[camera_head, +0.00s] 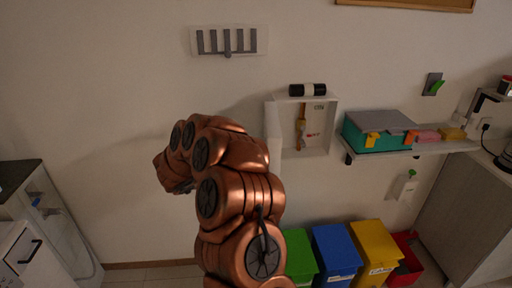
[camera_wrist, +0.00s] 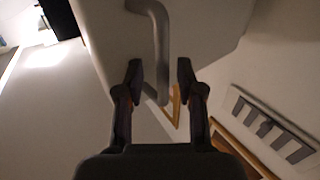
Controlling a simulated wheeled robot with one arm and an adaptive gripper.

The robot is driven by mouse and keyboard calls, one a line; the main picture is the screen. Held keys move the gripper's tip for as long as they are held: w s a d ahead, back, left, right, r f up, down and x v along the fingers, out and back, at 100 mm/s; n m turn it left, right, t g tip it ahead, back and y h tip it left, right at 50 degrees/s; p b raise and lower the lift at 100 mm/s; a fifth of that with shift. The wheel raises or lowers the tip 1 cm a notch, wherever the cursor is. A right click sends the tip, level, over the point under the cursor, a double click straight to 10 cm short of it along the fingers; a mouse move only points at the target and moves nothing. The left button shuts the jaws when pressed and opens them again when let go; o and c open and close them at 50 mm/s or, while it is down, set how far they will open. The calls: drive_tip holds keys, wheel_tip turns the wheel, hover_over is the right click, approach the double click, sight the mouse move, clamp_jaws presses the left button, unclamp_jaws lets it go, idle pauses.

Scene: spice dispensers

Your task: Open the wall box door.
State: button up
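The wall box (camera_head: 333,116) is a white box on the wall, right of my arm in the head view. Its front is uncovered, and a brown strap-like item and a small red mark show inside. A pale panel (camera_head: 273,126) stands at its left edge, apparently the door swung outward, partly behind my arm. In the wrist view a white panel, apparently this door (camera_wrist: 205,35), carries a grey curved handle (camera_wrist: 160,30). My gripper (camera_wrist: 160,75) has its fingers apart, with the handle's lower part between them. Whether they touch it cannot be told. The head view hides the gripper.
A black cylinder (camera_head: 307,90) lies on top of the box. To the right, a shelf (camera_head: 425,148) bears a teal-grey case (camera_head: 375,130). Green, blue (camera_head: 335,252), yellow and red bins stand below. A slotted grey rack (camera_head: 228,41) hangs at upper left; the wall left of my arm is clear.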

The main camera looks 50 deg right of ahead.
drive_tip(key=shift+a, duration=0.1)
drive_tip(key=w+a, duration=0.2)
drive_tip(key=a, duration=0.9)
drive_tip(key=shift+a, duration=0.35)
